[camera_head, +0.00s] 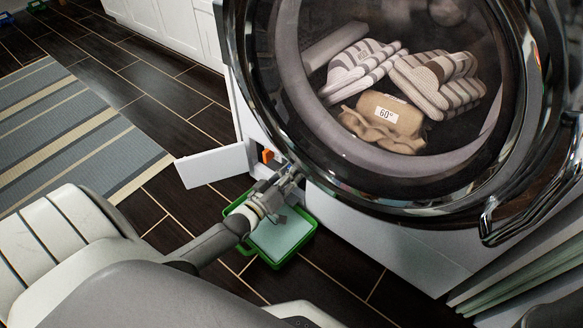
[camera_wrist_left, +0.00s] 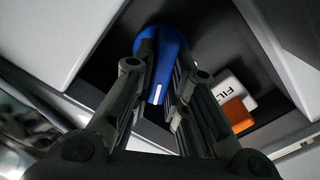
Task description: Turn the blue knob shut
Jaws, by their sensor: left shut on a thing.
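The blue knob (camera_wrist_left: 160,58) shows in the left wrist view, set in a dark recess, with a short white mark on its face. My left gripper (camera_wrist_left: 162,92) has its two fingers on either side of the knob and is shut on it. In the head view my left gripper (camera_head: 290,175) reaches into the opening at the washer's lower front, and the knob is hidden there. My right gripper is not in view.
An open white flap (camera_head: 214,165) stands left of the recess. An orange part (camera_wrist_left: 236,112) and a white label block (camera_wrist_left: 234,90) sit beside the knob. A green tray (camera_head: 285,243) lies on the floor below. The round washer door (camera_head: 400,208) is above, with striped laundry visible.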

